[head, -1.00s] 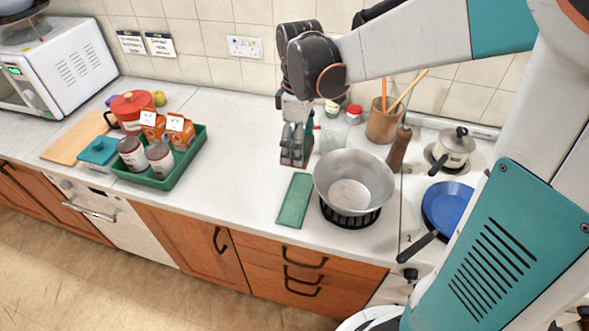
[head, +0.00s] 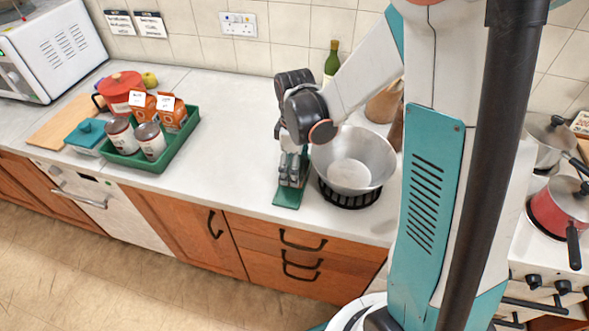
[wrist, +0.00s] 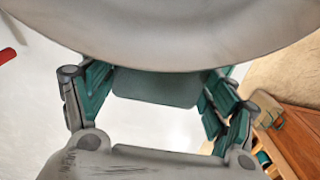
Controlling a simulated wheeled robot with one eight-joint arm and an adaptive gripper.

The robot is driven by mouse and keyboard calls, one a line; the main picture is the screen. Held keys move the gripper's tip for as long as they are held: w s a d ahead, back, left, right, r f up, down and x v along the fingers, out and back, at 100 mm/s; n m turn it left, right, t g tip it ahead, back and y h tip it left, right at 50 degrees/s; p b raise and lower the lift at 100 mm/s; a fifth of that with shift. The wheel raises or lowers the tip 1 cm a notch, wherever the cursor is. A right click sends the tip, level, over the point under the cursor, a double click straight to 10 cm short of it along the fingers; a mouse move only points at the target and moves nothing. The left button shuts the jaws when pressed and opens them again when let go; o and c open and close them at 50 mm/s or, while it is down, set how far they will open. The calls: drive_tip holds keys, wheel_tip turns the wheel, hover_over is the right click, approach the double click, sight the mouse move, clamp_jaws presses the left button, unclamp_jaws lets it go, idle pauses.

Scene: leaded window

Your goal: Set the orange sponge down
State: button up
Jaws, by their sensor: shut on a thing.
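I see no orange surface in the gripper in either view; the orange sponge is hidden there by the fingers and bowl. The bowl covers the fingertips there. I cannot tell whether the held thing touches the mat.
A green tray (head: 181,146) with jars and cartons stands to the left. The counter (head: 228,150) between is clear.

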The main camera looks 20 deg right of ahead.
drive_tip(key=shift+f, duration=0.65)
drive_tip(key=shift+f, duration=0.15)
drive_tip(key=o, duration=0.9)
drive_tip(key=shift+o, duration=0.2)
wheel_tip(320, 180, up, 13)
drive_tip(key=p, duration=0.3)
drive_tip(key=s+r+m+t, duration=0.7)
drive_tip(key=s+r+m, duration=0.3)
drive_tip(key=s, duration=0.4)
drive_tip(key=shift+s+a+m, duration=0.25)
drive_tip(key=shift+a+m, duration=0.05)
drive_tip(key=shift+m, duration=0.1)
